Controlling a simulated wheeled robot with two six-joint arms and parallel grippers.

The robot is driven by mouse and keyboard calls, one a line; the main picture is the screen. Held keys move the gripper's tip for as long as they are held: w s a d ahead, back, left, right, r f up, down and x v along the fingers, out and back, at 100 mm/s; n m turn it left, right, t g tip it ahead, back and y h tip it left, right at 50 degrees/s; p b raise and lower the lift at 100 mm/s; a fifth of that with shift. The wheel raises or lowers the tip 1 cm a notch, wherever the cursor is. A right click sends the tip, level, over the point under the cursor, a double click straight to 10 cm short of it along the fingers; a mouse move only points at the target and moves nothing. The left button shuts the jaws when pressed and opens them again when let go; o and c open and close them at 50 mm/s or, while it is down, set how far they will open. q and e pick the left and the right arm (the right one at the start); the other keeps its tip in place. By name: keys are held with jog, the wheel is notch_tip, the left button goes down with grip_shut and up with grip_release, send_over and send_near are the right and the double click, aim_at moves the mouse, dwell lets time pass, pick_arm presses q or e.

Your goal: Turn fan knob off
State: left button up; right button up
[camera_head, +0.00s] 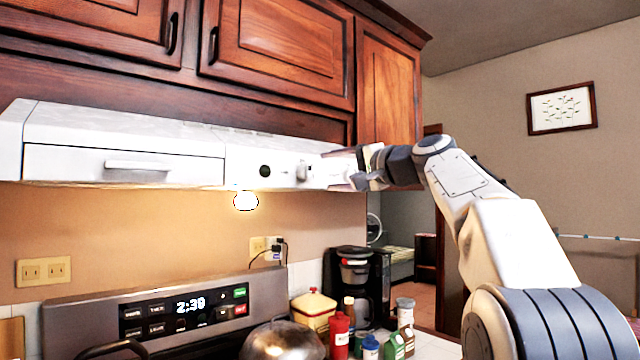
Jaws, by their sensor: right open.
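The white range hood (125,160) hangs under the dark wood cabinets. Its front has a dark round knob (265,171) and, to the right, a light-coloured knob (303,171). My right gripper (322,172) reaches in from the right at the hood's front, just right of the light knob. It is open, with its fingertips close to that knob. I cannot tell whether they touch it. The white gripper blends with the white hood, so its fingers are hard to make out. My left gripper is not in view.
A stove with a lit clock panel (180,308) stands below, with a metal pot (283,341) on it. A coffee maker (355,280) and several bottles stand on the counter to its right. A lamp (246,201) glows under the hood. Cabinets (280,45) overhang the hood.

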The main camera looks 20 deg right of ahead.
jog(key=v, duration=0.2)
jog(key=shift+s+d, duration=0.15)
jog(key=shift+s, duration=0.15)
jog(key=s+a+f+n+g, duration=0.25)
jog(key=a+f+g, duration=0.35)
jog(key=a+f, duration=0.95)
jog(key=s+a+f+n+g+p, duration=0.1)
jog(key=s+a+f+n+g, duration=0.3)
jog(key=f, duration=0.3)
jog(key=s+a+f+n+g+p, duration=0.1)
jog(key=s+a+f, duration=0.35)
jog(key=f, duration=0.35)
jog(key=s+d+f+n+g+h, duration=0.2)
jog(key=s+f+n, duration=0.3)
jog(key=s+f, duration=0.5)
jog(key=s+d+f+n+g+h, duration=0.2)
jog(key=s+f, duration=0.7)
jog(key=s, duration=0.7)
jog(key=n+g+h+p, duration=0.1)
jog(key=n+h, duration=0.1)
jog(key=n, duration=0.1)
jog(key=shift+f+g, duration=0.3)
jog(key=shift+f, duration=0.1)
